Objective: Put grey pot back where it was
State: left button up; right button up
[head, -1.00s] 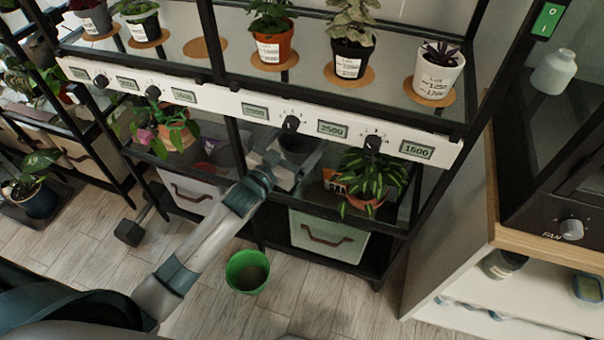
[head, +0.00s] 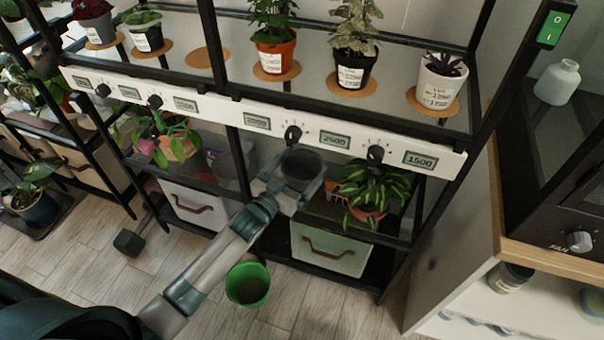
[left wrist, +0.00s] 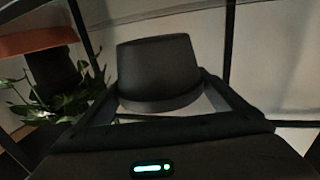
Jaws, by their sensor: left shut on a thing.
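The dark grey pot (head: 301,166) is in my left gripper (head: 298,186), in front of the middle shelf and just below the dial rail. Its open top faces up in the head view, and it looks empty. In the left wrist view the pot (left wrist: 158,68) fills the middle, between the finger frames. The left gripper is shut on it. A bare cork mat (head: 207,58) lies on the upper shelf, left of the middle post. My right gripper is not in view.
The white rail (head: 270,121) with dials runs above the pot. A striped-leaf plant (head: 372,188) stands close on its right, and a pink-and-green plant (head: 172,140) to the left. A green bucket (head: 248,285) stands on the floor below.

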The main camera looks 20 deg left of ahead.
aim_at(311, 163)
pick_arm(q)
jog(key=shift+f+b, duration=0.35)
jog(key=shift+f, duration=1.4)
jog(key=shift+f, duration=0.15)
jog(key=o, duration=1.1)
jog(key=v, duration=1.2)
jog(key=shift+p, duration=0.4)
